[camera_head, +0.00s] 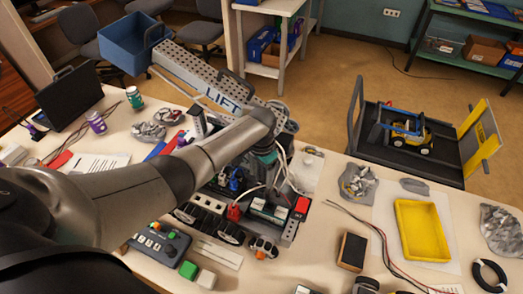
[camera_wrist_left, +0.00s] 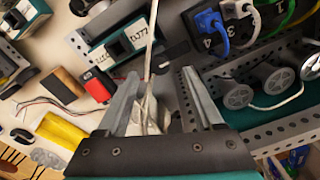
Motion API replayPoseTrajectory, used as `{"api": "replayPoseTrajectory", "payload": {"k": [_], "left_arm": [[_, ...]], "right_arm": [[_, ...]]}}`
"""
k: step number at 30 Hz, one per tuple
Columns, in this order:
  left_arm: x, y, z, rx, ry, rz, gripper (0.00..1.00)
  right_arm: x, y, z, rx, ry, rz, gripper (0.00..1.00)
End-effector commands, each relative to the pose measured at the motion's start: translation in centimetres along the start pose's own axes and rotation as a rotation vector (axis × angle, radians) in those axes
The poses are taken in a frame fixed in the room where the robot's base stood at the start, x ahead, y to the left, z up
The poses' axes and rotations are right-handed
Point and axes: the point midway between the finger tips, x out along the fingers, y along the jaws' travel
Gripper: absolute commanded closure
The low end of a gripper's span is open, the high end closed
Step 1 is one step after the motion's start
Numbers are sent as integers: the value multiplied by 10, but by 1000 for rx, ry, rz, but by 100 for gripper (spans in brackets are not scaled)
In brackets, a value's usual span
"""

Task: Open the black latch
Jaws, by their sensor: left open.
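My left gripper (camera_head: 268,165) reaches down over the robot chassis (camera_head: 290,228) on the workbench. In the left wrist view my left gripper (camera_wrist_left: 159,74) is open, its two grey fingers apart, with white wires running between and beyond them. A dark piece (camera_wrist_left: 172,55), possibly the black latch, lies just past the fingertips; I cannot tell its exact shape or whether it is closed. A labelled dark module (camera_wrist_left: 124,40) is to its left. In the head view my arm and hand hide that part of the chassis. My right gripper is not in view.
Blue and white plugs (camera_wrist_left: 208,22) and black motors (camera_wrist_left: 272,78) sit close on the right in the wrist view. A yellow tray (camera_head: 422,230) and cables lie on the bench's right side. A control box (camera_head: 157,243) stands front left.

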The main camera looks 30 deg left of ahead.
Motion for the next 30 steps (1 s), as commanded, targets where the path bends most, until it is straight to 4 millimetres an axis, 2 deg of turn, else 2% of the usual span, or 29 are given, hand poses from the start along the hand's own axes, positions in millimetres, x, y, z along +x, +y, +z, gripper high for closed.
{"api": "replayPoseTrajectory", "payload": {"k": [1, 15, 21, 30], "left_arm": [[-12, 0, 0, 1, 3, -1, 32], [-97, -1, 0, 0, 2, -1, 32], [-113, 0, 0, 0, 1, 0, 32], [-115, 0, 0, -1, 0, 0, 32]], "right_arm": [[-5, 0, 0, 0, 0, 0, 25], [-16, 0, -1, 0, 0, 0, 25], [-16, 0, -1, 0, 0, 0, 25], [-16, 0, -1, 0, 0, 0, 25]]}}
